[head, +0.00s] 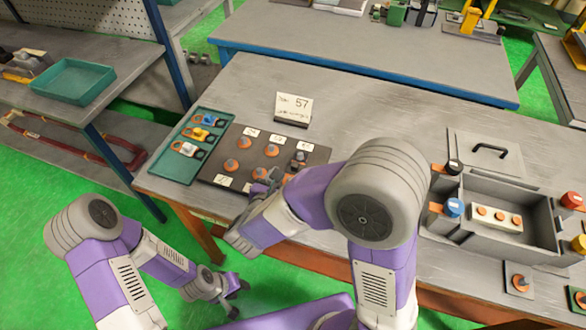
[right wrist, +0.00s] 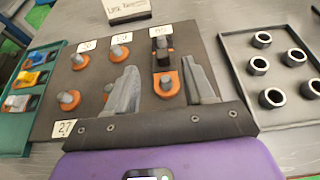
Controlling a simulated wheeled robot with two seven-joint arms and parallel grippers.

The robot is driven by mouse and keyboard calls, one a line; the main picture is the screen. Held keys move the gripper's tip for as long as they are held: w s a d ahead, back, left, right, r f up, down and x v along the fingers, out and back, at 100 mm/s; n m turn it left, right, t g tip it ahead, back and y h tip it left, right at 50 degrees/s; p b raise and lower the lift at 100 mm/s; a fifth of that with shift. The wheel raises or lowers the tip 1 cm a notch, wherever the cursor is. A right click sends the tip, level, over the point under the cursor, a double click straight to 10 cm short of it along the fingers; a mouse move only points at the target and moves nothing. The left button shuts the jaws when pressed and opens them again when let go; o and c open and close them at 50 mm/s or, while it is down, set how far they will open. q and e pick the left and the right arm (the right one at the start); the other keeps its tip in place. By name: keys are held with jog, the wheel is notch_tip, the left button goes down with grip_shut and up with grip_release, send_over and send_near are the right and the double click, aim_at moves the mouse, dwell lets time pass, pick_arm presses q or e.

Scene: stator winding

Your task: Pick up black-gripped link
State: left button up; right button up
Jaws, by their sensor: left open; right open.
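A link with orange ends and a dark, black-looking grip (right wrist: 162,58) lies on the dark board (right wrist: 62,112), by the label at its top middle. In the head view it appears (head: 298,162) at the board's right side, partly covered by my right gripper and arm. My right gripper (head: 268,180) is open over the board. In the right wrist view its two fingers (right wrist: 163,88) stand apart on either side of the link's near end; I cannot tell whether they touch it. My left gripper (head: 228,290) is open and empty, low in front of the table over the green floor.
A green tray (head: 167,165) left of the board holds several links with coloured grips. Several orange pegs (head: 231,165) stand on the board. A tray with dark rings (right wrist: 285,112) lies to its right. A sign (head: 293,108) stands behind; a grey bin (head: 470,242) sits further right.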

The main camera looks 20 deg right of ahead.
aim_at(295, 165)
jog(key=b+x, duration=0.1)
jog(key=x, duration=0.2)
jog(key=f+b+x, duration=0.1)
jog(key=x, duration=0.3)
jog(key=shift+s+a, duration=0.1)
jog(key=shift+s, duration=0.2)
jog(key=shift+w+d+f, duration=0.1)
jog(key=shift+w+d, duration=0.15)
jog(key=shift+w, duration=0.1)
grip_shut()
